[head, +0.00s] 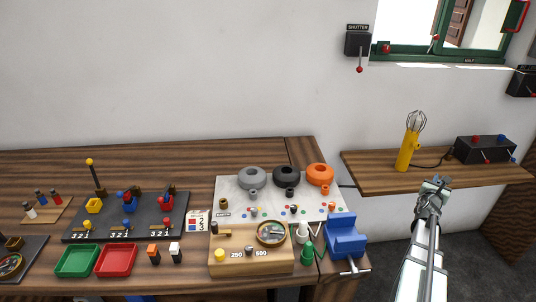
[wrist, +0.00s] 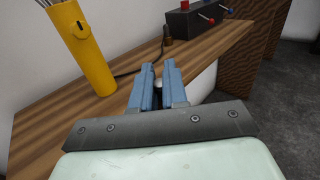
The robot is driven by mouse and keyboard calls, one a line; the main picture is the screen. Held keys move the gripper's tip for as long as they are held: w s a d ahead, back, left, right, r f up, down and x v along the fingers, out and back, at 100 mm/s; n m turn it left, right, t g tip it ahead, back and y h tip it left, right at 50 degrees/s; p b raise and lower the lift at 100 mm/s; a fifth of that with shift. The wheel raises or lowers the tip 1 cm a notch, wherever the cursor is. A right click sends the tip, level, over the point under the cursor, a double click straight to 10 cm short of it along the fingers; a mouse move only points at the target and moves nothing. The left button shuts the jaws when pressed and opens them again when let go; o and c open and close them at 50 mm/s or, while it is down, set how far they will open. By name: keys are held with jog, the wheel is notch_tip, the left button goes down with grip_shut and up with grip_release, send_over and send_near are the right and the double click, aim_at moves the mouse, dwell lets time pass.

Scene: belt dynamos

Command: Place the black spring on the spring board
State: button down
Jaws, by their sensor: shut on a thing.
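My gripper (head: 437,184) is in front of the wooden wall shelf at the right of the head view. In the wrist view its blue fingers (wrist: 154,88) are close together on a small grey rounded thing (wrist: 158,83). Most of that thing is hidden by the fingers, so I cannot tell whether it is the black spring. I cannot pick out the spring board for certain. A pale board (head: 335,211) with coloured dots carries grey, black and orange round units. A wooden block (head: 228,266) labelled 250 and 500 with a round dial stands in front of it.
A yellow lamp (head: 405,151) and a black switch box (head: 484,150) stand on the shelf (head: 373,177). A blue vise (head: 345,236) is at the bench's right end. Green (head: 76,261) and red trays (head: 116,261) lie at front left. A gap separates bench and shelf.

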jog(key=w+a+r+n+t+y, duration=0.3)
jog(key=w+a+r+y, duration=0.1)
jog(key=w+a+r, duration=1.5)
jog(key=w+a+n+t+y, duration=0.1)
jog(key=w+a+n+y, duration=0.4)
jog(key=a, duration=1.9)
jog(key=w+a+t+y, duration=0.1)
jog(key=w+a+y, duration=0.4)
jog(key=a, duration=1.8)
jog(key=a+r+n+y, duration=0.2)
jog(key=a+n, duration=0.1)
jog(key=a, duration=1.9)
jog(key=n+g+y, duration=0.5)
jog(key=n+y, duration=0.2)
jog(key=y, duration=0.3)
send_over(47, 209)
jog(key=shift+f, duration=7.45)
